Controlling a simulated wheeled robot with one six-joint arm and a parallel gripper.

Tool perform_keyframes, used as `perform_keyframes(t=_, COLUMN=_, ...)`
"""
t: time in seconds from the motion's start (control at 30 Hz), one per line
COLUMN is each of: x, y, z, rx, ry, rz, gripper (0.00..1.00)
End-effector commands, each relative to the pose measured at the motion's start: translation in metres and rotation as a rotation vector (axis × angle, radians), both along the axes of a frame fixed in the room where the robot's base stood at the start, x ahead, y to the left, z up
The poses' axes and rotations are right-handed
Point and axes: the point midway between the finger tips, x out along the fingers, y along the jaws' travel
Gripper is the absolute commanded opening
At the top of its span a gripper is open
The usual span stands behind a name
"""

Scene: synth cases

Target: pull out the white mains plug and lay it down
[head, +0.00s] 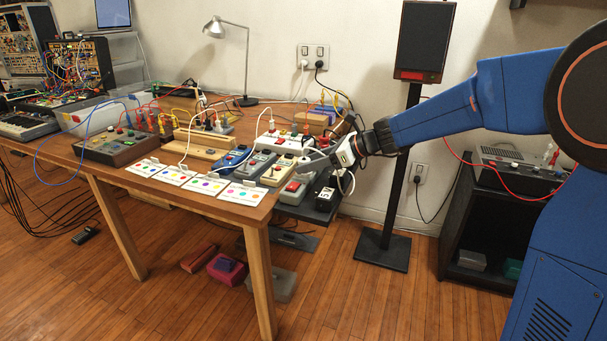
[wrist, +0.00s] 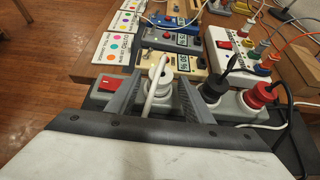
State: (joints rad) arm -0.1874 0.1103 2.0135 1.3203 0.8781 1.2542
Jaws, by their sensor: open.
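The white mains plug (wrist: 159,88) stands in a grey power strip with a red switch (wrist: 107,84), its white cable running up over it. The strip also shows in the head view (head: 292,190) at the table's right end. My gripper (wrist: 156,92) is open, with one finger on each side of the white plug; a gap shows beside the plug, and I cannot tell whether either finger touches it. In the head view my gripper (head: 325,160) reaches in from the right over the strip, and the plug is hard to make out there.
A black plug (wrist: 212,92) and a red plug (wrist: 260,95) sit in the same strip, right of my gripper. Boxes with switches and cards with coloured dots (head: 208,184) crowd the table's front. A speaker stand (head: 388,190) rises behind my arm. Loose cables cross the table.

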Motion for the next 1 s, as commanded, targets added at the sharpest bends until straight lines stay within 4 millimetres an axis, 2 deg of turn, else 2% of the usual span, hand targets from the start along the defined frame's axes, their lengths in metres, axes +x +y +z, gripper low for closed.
perform_keyframes(t=0.2, x=0.0001, y=0.0002, z=-0.0001, rx=0.0, ry=0.0, rz=0.0, gripper=0.47)
perform_keyframes(t=0.27, x=0.0001, y=0.0002, z=-0.0001, rx=0.0, ry=0.0, rz=0.0, gripper=0.35)
perform_keyframes(t=0.4, x=0.0, y=0.0002, z=-0.0001, rx=0.0, ry=0.0, rz=0.0, gripper=0.03)
perform_keyframes(t=1.0, x=0.0, y=0.0003, z=0.0096, rx=0.001, ry=0.0, rz=0.001, gripper=0.03)
